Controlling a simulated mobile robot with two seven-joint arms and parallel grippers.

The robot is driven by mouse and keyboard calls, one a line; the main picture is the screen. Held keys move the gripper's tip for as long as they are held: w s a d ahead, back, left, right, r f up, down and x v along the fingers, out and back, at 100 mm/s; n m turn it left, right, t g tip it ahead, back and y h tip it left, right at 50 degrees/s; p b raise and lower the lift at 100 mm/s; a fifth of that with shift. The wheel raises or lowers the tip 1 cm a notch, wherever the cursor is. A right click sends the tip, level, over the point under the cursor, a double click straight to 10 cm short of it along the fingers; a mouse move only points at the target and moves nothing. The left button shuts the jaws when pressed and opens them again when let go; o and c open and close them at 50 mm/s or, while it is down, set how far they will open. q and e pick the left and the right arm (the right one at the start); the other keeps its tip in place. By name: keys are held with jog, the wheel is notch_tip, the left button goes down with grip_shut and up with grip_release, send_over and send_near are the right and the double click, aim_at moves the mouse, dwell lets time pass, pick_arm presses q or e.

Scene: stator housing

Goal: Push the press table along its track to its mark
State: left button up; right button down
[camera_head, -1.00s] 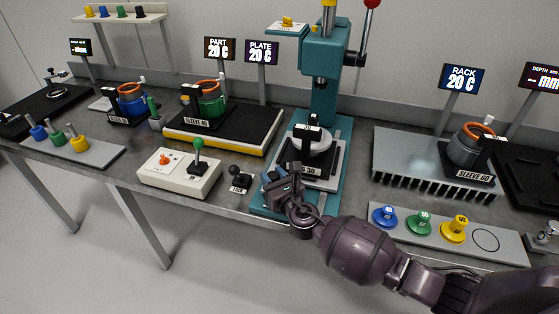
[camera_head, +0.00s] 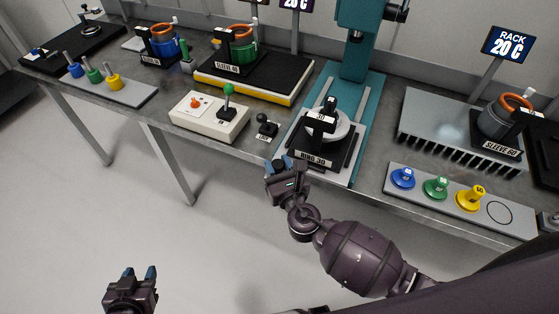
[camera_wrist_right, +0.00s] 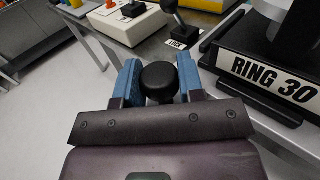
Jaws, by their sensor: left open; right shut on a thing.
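The press table (camera_head: 335,158), a dark plate carrying a pale ring and a black "RING 30" holder (camera_head: 318,125), sits near the front end of the teal press base (camera_head: 369,95). The holder's label also shows in the right wrist view (camera_wrist_right: 270,78). My right gripper (camera_head: 279,165) is at the table's front left corner. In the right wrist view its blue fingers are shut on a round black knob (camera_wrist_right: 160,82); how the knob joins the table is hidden. My left gripper (camera_head: 139,274) is open and empty over the floor. I cannot make out the mark.
A small black-knobbed lever (camera_head: 266,126) and a control box (camera_head: 209,117) stand left of the press. Right of it are a finned rack (camera_head: 438,128) and a grey strip (camera_head: 420,199) with coloured knobs. Open floor lies in front of the bench.

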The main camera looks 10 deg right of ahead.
jog(key=shift+s+a+f, duration=0.1)
jog(key=shift+s+a, duration=0.1)
jog(key=c, duration=1.1)
grip_release()
jog(key=o, duration=0.3)
jog(key=shift+s, duration=0.15)
jog(key=shift+o, duration=0.2)
jog(key=s+d, duration=0.2)
jog(key=s, duration=0.8)
jog(key=shift+s+b, duration=0.2)
jog(key=shift+b, duration=0.2)
